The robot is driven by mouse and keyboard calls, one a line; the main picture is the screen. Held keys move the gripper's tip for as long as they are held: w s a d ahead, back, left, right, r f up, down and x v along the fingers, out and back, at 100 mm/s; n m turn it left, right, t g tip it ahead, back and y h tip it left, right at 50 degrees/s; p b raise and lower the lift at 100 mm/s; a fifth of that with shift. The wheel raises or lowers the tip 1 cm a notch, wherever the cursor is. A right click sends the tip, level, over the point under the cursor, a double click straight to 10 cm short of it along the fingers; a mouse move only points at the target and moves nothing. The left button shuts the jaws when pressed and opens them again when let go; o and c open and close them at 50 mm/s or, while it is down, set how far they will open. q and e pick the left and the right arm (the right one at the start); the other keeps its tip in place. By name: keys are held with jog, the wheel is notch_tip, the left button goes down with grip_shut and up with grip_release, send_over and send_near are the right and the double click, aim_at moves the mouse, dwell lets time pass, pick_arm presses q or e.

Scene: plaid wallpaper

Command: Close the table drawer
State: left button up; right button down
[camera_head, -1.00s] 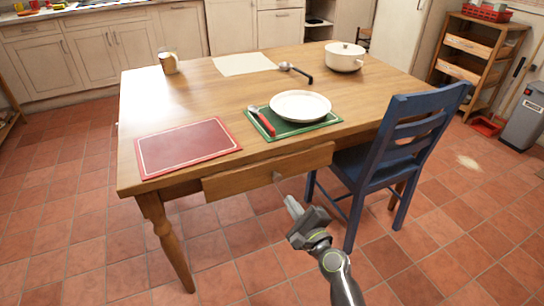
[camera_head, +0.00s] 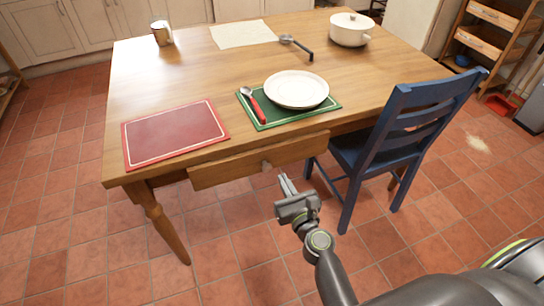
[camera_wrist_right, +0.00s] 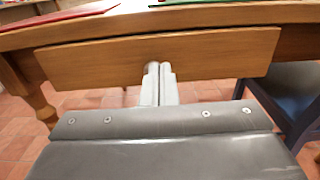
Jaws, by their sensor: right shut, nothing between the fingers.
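The table drawer (camera_head: 228,168) is in the front side of the wooden table (camera_head: 196,80). Its front panel stands out a little from the table edge, and it has a small round knob (camera_head: 266,165). My right gripper (camera_head: 285,181) is shut and empty just in front of and below the knob. In the right wrist view the shut fingers (camera_wrist_right: 159,80) point at the middle of the drawer front (camera_wrist_right: 215,55) and largely hide the knob. I cannot tell whether the fingertips touch it. My left gripper is not in view.
A blue chair (camera_head: 385,150) stands close at the right of the drawer. On the table are a red placemat (camera_head: 175,133), a white plate (camera_head: 296,89) on a green placemat (camera_head: 262,122), and a white pot (camera_head: 350,29). The floor left of my arm is clear.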

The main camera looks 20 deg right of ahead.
aim_at(268, 152)
jog(key=w, duration=0.9)
jog(key=shift+w+a, duration=0.1)
jog(key=shift+a, duration=0.05)
jog(key=w+b, duration=0.1)
jog(key=w, duration=0.2)
jog(key=shift+w+a, duration=0.1)
jog(key=shift+w, duration=0.55)
jog(key=shift+r, duration=0.2)
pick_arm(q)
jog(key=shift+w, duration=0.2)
pick_arm(e)
jog(key=shift+r, duration=0.1)
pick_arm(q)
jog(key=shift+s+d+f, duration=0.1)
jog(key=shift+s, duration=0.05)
